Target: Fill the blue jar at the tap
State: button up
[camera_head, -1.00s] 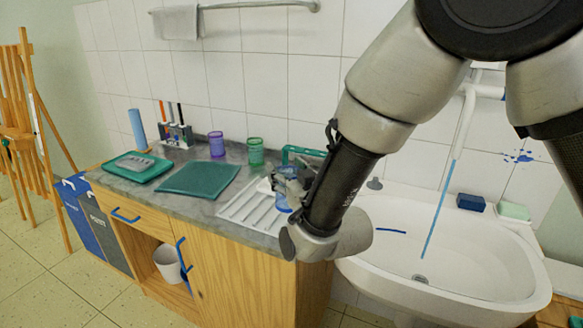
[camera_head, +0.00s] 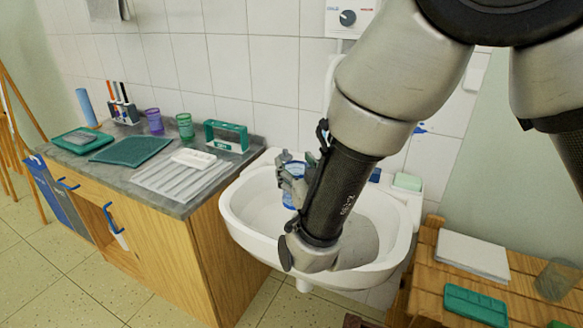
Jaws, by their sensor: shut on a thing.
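The blue jar (camera_head: 295,170), see-through, is held in my gripper (camera_head: 290,184) above the left part of the white washbasin (camera_head: 237,222). The fingers are shut on it and it looks about upright. My arm covers its right side, and I cannot tell whether it holds water. The tap is mostly hidden behind my arm; part of a white pipe (camera_head: 331,82) shows beside it. Any water stream and the drain are hidden now.
Left of the basin, a counter (camera_head: 200,207) bears a white ribbed drainer (camera_head: 165,178), a teal caddy (camera_head: 226,136), a green cup (camera_head: 185,127) and a purple cup (camera_head: 154,121). A blue sponge and a pale soap block (camera_head: 407,181) sit on the basin's back rim. A wooden table (camera_head: 430,275) stands at right.

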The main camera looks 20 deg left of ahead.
jog(key=shift+w+d, duration=0.15)
jog(key=shift+d, duration=0.25)
jog(key=shift+w+d+r, duration=0.15)
jog(key=shift+w, duration=0.05)
jog(key=w, duration=0.8)
jog(key=shift+d, duration=0.25)
jog(key=shift+w, duration=0.15)
jog(key=w, duration=0.7)
jog(key=shift+d, duration=0.3)
jog(key=shift+w, duration=0.1)
dwell(5.1)
